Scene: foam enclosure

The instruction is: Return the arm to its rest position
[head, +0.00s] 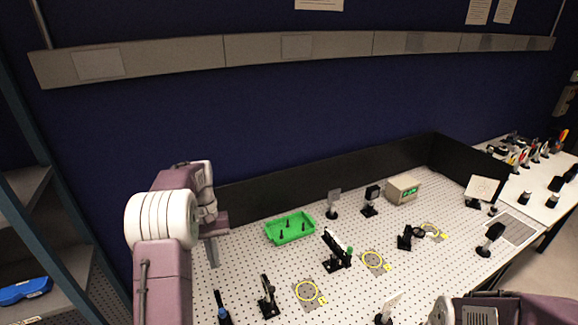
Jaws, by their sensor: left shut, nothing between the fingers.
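My left arm (163,255) comes up at the left of the head view, purple with a white joint. It is bent at the top. My left gripper (213,258) points down over the left end of the perforated table and is shut, with nothing seen in it. Part of my right arm (510,309) shows at the bottom right edge. Its gripper is out of view.
A black wall (300,185) runs along the back. Shelves (30,220) stand at far left.

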